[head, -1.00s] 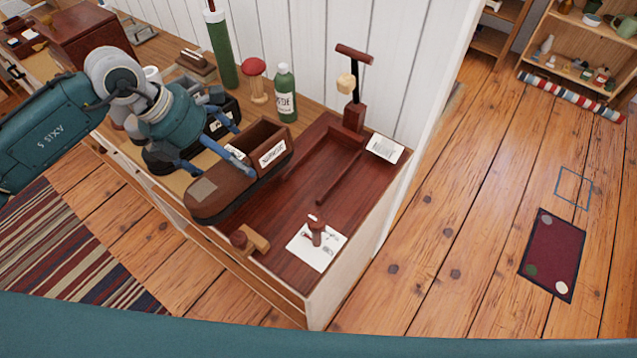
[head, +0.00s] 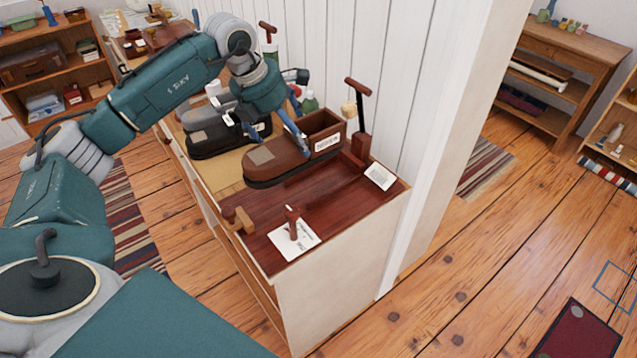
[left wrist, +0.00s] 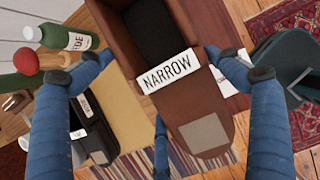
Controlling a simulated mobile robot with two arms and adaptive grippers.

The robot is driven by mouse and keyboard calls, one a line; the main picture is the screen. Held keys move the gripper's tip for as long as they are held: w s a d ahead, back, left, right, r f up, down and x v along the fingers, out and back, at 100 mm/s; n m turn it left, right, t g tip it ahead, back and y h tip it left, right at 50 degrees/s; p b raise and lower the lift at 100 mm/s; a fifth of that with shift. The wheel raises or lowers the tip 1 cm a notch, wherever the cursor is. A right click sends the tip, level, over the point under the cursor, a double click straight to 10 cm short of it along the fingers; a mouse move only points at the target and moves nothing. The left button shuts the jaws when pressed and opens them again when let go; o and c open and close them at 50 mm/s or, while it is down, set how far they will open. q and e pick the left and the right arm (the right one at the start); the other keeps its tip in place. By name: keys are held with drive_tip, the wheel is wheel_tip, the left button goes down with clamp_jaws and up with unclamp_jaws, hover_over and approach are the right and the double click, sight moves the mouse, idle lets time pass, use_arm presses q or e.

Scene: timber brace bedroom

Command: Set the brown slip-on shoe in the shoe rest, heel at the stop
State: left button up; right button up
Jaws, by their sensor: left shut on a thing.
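The brown slip-on shoe (head: 285,162) has a dark sole, a grey toe patch and a "NARROW" label. My left gripper (head: 299,133) is shut on it; in the left wrist view the blue fingers (left wrist: 160,58) flank the shoe (left wrist: 205,110). Its toe points lower left in the head view, its heel end toward the wooden post (head: 361,145). The shoe appears to be above the dark red wooden tray (head: 335,207), which looks like the shoe rest. The shoe hides the tray's back part, so I cannot tell whether the heel touches a stop. My right gripper is out of view.
A black shoe (head: 215,138) stands left of the brown one. A green bottle (head: 310,103) is behind it. A white card with a small red-brown tool (head: 292,222), a wooden clamp-like piece (head: 239,220) and a label card (head: 380,176) lie on the tray. A white wall backs the bench.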

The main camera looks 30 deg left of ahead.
use_arm(q)
wheel_tip(320, 180, down, 7)
drive_tip(key=shift+a+p, duration=0.15)
drive_tip(key=shift+p, duration=0.45)
wheel_tip(320, 180, down, 4)
drive_tip(key=shift+r+p, duration=0.1)
drive_tip(key=shift+p, duration=0.2)
drive_tip(key=shift+w+f, duration=0.1)
drive_tip(key=shift+f, duration=0.1)
drive_tip(key=w, duration=0.1)
drive_tip(key=w+d+p, duration=0.2)
drive_tip(key=shift+w+f, duration=0.25)
drive_tip(key=shift+w, duration=0.05)
drive_tip(key=shift+f+p, duration=0.3)
drive_tip(key=shift+f, duration=0.05)
drive_tip(key=shift+s+a, duration=0.1)
drive_tip(key=shift+a, duration=0.05)
drive_tip(key=shift+f, duration=0.2)
drive_tip(key=o, duration=1.5)
drive_tip(key=shift+c, duration=0.2)
drive_tip(key=shift+r, duration=0.35)
drive_tip(key=b+v, duration=0.3)
drive_tip(key=v, duration=0.7)
drive_tip(key=shift+s+r, duration=0.4)
drive_tip(key=shift+r, duration=0.3)
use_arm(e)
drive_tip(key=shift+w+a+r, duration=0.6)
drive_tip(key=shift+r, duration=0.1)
